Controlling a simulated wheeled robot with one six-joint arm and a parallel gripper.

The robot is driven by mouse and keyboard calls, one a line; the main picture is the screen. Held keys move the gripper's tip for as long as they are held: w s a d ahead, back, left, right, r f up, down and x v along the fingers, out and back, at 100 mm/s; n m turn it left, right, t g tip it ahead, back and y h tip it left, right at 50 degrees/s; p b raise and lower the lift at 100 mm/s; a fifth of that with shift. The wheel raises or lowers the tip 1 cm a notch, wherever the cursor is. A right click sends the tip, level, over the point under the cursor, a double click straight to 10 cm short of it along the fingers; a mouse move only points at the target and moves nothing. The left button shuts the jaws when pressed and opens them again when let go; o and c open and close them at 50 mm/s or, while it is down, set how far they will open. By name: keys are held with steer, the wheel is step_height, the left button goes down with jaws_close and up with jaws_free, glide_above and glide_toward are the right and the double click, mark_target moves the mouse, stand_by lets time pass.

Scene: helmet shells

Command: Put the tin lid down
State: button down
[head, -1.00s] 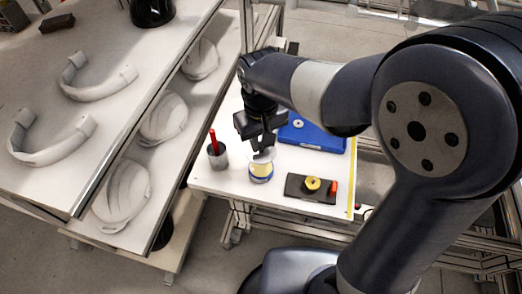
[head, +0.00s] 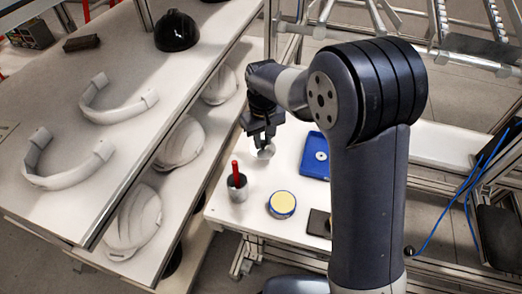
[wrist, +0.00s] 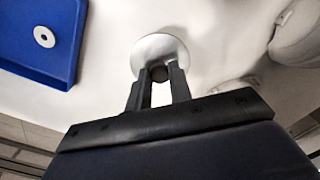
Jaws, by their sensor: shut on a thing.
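My gripper (head: 262,137) is shut on the tin lid (head: 266,152), a pale grey disc, above the back left part of the white worktable. In the wrist view the fingertips (wrist: 158,78) close on the lid's small dark knob, with the disc (wrist: 160,47) beyond it. Whether the lid touches the tabletop is hard to tell. The open tin (head: 282,205), with a blue side and pale yellow top, stands apart, nearer the table's front edge.
A grey cup (head: 238,190) with a red stick stands left of the tin. A blue tray (head: 315,168) with a white ring lies right of the lid. A dark block (head: 319,222) is partly behind my arm. Shelves with helmet shells (head: 180,143) flank the left.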

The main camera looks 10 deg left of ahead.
mark_target(263, 148)
steer(key=shift+f, duration=2.55)
steer(key=c, duration=1.3)
jaws_free()
steer(key=shift+r, duration=0.1)
step_height(263, 148, up, 12)
steer(key=shift+r, duration=0.1)
steer(key=shift+f, duration=4.4)
